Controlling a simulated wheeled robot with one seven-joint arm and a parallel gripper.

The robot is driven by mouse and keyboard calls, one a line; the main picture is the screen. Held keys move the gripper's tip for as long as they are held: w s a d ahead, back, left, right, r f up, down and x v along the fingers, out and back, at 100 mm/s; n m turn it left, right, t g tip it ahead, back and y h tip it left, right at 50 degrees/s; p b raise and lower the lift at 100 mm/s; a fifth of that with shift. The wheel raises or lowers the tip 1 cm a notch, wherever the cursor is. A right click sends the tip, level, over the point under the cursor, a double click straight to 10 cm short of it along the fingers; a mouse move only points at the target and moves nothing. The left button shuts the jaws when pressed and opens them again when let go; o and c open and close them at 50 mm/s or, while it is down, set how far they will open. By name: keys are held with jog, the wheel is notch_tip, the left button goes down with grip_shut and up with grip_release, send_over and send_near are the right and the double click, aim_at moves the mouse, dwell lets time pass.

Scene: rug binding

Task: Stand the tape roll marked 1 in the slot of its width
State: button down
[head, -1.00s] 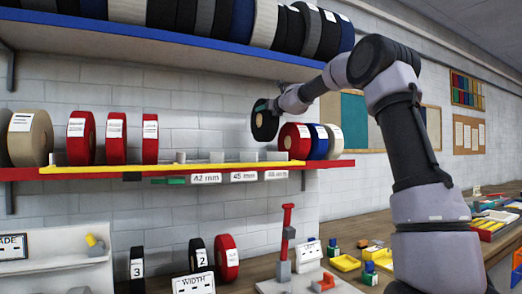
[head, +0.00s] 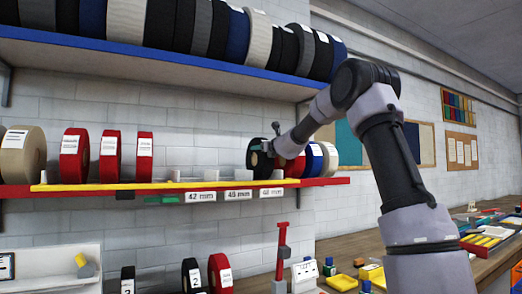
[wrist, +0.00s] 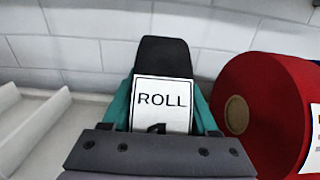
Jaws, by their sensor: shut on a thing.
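The tape roll marked 1 is a black roll (head: 257,157) held upright near the right end of the shelf's row of slots. My gripper (head: 268,148) is shut on it. In the wrist view, my gripper's teal fingers (wrist: 162,112) clasp the black roll (wrist: 165,56), whose white label reads ROLL above a partly hidden numeral. The slots lie between pale dividers (head: 219,173) on the yellow-fronted shelf (head: 120,186), above width tags such as 42 mm (head: 202,196). The roll appears low over the right-hand slot; whether it touches the shelf I cannot tell.
A red roll (head: 294,167) stands close to the right of the held roll, and also in the wrist view (wrist: 262,105). Blue and white rolls stand beyond it. Beige and red rolls stand at the shelf's left. A blue-edged upper shelf (head: 180,62) full of rolls hangs above.

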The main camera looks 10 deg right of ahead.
jog(key=shift+c, duration=0.8)
grip_release()
jog(key=shift+f, duration=0.15)
